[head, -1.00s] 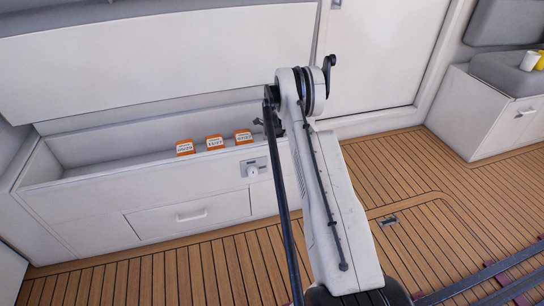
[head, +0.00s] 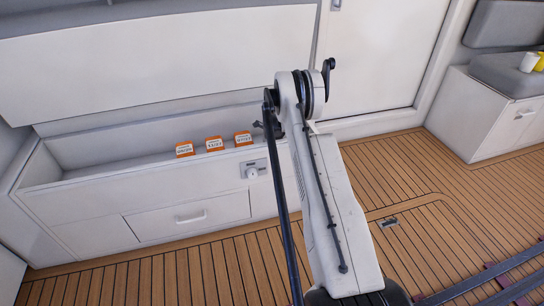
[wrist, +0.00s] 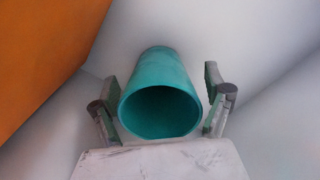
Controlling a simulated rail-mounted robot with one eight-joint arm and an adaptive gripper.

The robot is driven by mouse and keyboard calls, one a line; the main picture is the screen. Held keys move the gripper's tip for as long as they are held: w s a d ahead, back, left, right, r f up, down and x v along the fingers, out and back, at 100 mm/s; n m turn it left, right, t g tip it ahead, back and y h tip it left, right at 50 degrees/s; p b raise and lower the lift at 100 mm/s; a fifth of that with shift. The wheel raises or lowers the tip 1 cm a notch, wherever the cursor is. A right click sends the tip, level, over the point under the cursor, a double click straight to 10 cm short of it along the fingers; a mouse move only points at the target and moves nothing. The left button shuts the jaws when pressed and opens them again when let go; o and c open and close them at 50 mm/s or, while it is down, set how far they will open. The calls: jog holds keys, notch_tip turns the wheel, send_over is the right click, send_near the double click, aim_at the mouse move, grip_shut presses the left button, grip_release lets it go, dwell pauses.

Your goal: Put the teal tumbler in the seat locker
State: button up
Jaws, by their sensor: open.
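The teal tumbler (wrist: 158,78) shows in the wrist view, with its round open mouth toward the camera. My gripper (wrist: 160,98) is open, with one finger on each side of the tumbler. A gap shows between each finger and the tumbler's wall.
Three orange-and-white labelled blocks (head: 214,144) stand along the bench. A large orange surface (wrist: 40,50) fills the wrist view's upper left. A cushioned seat (head: 505,75) at the right carries a white cup (head: 529,62) and a yellow item (head: 541,62).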

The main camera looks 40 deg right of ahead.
jog(key=w+a+r+n+p, duration=0.1)
jog(key=a+r+n+p, duration=0.15)
jog(key=r, duration=0.85)
jog(key=a+r+n+p, duration=0.1)
jog(key=a+r, duration=0.2)
jog(key=r, duration=0.7)
jog(key=s+a+r+n+t, duration=0.1)
jog(key=s+a+r+n, duration=0.25)
jog(key=a+r, duration=0.4)
jog(key=s+a+r+n+t+h, duration=0.1)
jog(key=s+a+r+n, duration=0.25)
jog(key=a+r, duration=0.4)
jog(key=s+a+r+n+t, duration=0.1)
jog(key=s+a+r+n, duration=0.1)
jog(key=a+r+n, duration=0.5)
jog(key=s+a+r+n+t, duration=0.1)
jog(key=s+a+r+n, duration=0.3)
jog(key=s, duration=0.3)
jog(key=s+a+r+n+t, duration=0.1)
jog(key=s+a+r+n, duration=0.1)
jog(key=s+a+r, duration=0.35)
jog(key=s+a+f+n+t, duration=0.1)
jog(key=s+a+f+n, duration=0.1)
jog(key=s, duration=0.5)
jog(key=s+a+f+n+t+y, duration=0.1)
jog(key=s+a+f+n, duration=0.2)
jog(key=s+a+n, duration=0.2)
jog(key=s+n, duration=0.1)
jog(key=s, duration=0.2)
jog(key=shift+f, duration=0.15)
